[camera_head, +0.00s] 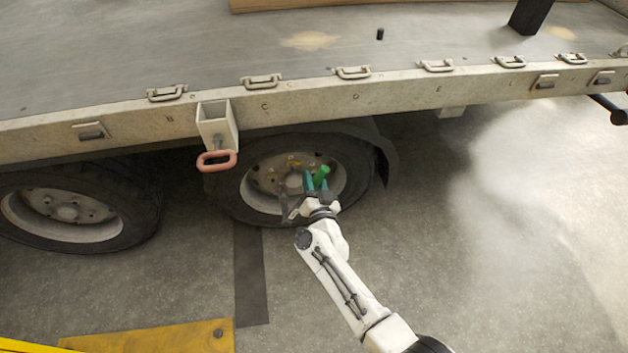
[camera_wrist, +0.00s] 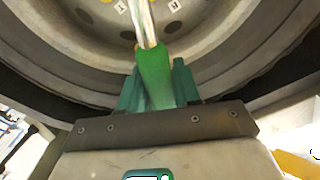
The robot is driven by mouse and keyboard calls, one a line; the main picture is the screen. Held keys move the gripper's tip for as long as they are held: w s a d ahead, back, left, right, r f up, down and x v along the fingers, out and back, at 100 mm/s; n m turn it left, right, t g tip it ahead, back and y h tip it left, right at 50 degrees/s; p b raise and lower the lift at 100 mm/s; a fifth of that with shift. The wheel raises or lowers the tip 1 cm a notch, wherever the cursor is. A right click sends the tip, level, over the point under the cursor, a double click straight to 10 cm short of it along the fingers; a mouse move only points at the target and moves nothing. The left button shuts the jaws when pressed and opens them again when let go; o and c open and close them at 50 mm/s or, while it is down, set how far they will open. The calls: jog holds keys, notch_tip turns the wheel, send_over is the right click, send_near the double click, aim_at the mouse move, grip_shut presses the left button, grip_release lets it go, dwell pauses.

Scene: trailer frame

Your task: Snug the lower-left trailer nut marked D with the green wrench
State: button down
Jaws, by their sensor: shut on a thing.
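My gripper (camera_head: 316,189) is shut on the green wrench (camera_head: 321,174) in front of the trailer wheel (camera_head: 262,203). In the wrist view the gripper (camera_wrist: 157,92) grips the wrench's green handle (camera_wrist: 154,75), and the silver shaft runs up toward the wheel hub. The top of the shaft is cut off by the frame, so the wrench's working end is hidden there. White letter tags and yellowish parts show on the hub (camera_wrist: 180,18). The letters are too small to read, and I cannot tell which nut is D or whether the wrench touches one.
A second wheel (camera_head: 66,215) stands at the left. The trailer bed edge (camera_head: 390,95) runs above the wheels, with a bracket and reddish ring (camera_head: 217,161) hanging left of my arm. A yellow plate (camera_head: 150,340) lies at lower left. The floor at right is clear.

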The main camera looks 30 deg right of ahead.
jog(key=shift+s+d+f+m+b, duration=0.1)
jog(key=shift+d+f+m+b, duration=0.2)
jog(key=shift+d+b, duration=0.2)
jog(key=shift+s+d+f+m+b, duration=0.3)
jog(key=shift+d+f+m+b, duration=0.15)
jog(key=shift+d+m+b, duration=0.3)
jog(key=shift+s+d+f+m+b, duration=0.2)
jog(key=shift+d+f+m+b, duration=0.25)
jog(key=shift+d+b, duration=0.2)
jog(key=shift+s+d+f+m+b, duration=0.15)
jog(key=shift+d+f+m+b, duration=0.15)
jog(key=shift+d+f+b, duration=0.35)
jog(key=shift+a+r, duration=0.1)
